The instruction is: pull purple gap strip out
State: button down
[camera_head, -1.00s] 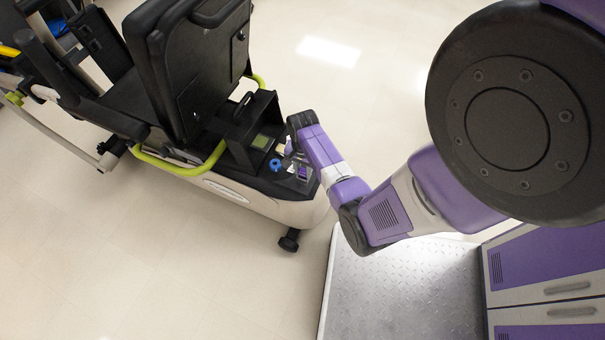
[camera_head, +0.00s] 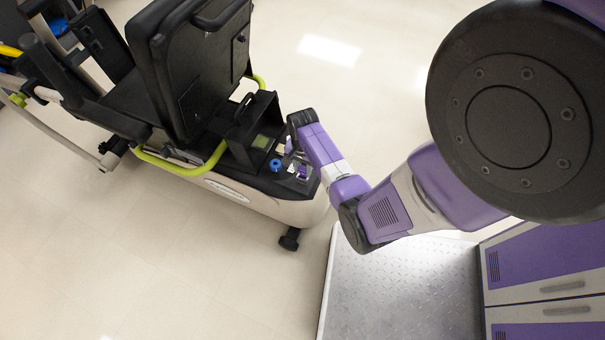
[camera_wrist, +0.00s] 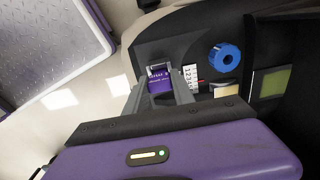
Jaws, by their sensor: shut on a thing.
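The purple gap strip (camera_wrist: 161,84) shows in the wrist view as a small purple piece with pale lettering, between my two grey fingers. It also shows in the head view as a small purple patch (camera_head: 302,172) at the end of the recumbent stepper's black rear deck. My gripper (camera_wrist: 160,80) is shut on the strip, low over this deck. The strip's lower part and the slot around it are hard to make out. In the head view my wrist partly covers my gripper (camera_head: 297,163).
A blue knob (camera_wrist: 224,57), a white number dial (camera_wrist: 191,76), pale cards and a greenish screen (camera_wrist: 270,83) sit close beside my fingers on the deck. The stepper's black seat back (camera_head: 195,75) rises nearby. Open floor lies in front of the machine.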

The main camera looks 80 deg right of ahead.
jog(key=shift+r, duration=0.15)
jog(key=shift+r+p, duration=1.35)
jog(key=shift+p, duration=0.35)
jog(key=shift+r+p, duration=1.55)
jog(key=shift+w, duration=0.1)
